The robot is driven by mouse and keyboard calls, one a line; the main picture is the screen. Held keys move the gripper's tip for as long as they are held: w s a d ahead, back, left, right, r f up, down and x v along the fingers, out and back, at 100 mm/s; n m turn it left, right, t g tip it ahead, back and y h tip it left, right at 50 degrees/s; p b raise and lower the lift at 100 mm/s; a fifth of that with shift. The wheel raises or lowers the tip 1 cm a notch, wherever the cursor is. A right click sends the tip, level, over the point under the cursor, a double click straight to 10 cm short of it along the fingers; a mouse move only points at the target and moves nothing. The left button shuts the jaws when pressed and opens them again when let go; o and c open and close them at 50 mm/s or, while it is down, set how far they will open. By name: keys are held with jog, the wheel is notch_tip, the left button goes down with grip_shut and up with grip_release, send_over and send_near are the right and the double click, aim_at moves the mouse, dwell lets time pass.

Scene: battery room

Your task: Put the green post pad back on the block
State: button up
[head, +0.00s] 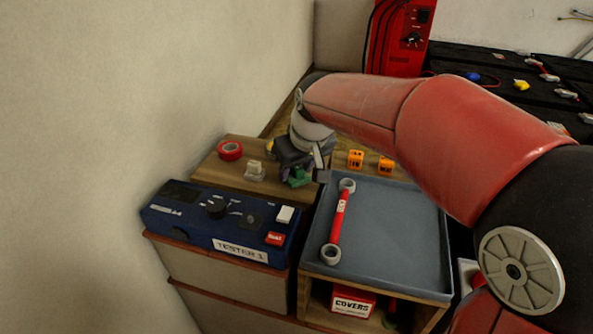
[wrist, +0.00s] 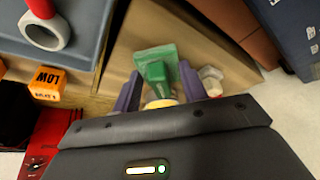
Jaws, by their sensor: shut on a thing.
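My gripper (head: 300,172) is over the wooden top at the back, to the left of the orange pieces. It is shut on the green post pad (head: 298,180), which shows just below the fingers. In the wrist view the green pad (wrist: 156,60) has a flat plate and a raised grip between the two dark purple fingers (wrist: 160,88). The wooden top shows close around the pad; whether the pad touches it I cannot tell. A small pale block-like piece (head: 254,171) sits left of the gripper, and a pale piece shows beside one finger (wrist: 210,78). I cannot tell which thing is the task's block.
A red tape roll (head: 230,151) lies on the wooden top. A blue tester (head: 218,217) stands in front. A grey tray (head: 400,225) at right holds a red double-ended ring tool (head: 340,222). Two orange pieces (head: 355,159) are behind the tray. The tray's right half is clear.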

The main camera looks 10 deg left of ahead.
jog(key=shift+f, duration=0.4)
jog(key=shift+f, duration=0.15)
jog(key=o, duration=0.9)
jog(key=shift+o, duration=0.2)
jog(key=shift+r, duration=0.35)
jog(key=v, duration=1.1)
jog(key=shift+d+r+p, duration=0.2)
jog(key=shift+r+p, duration=0.05)
jog(key=shift+p, duration=0.05)
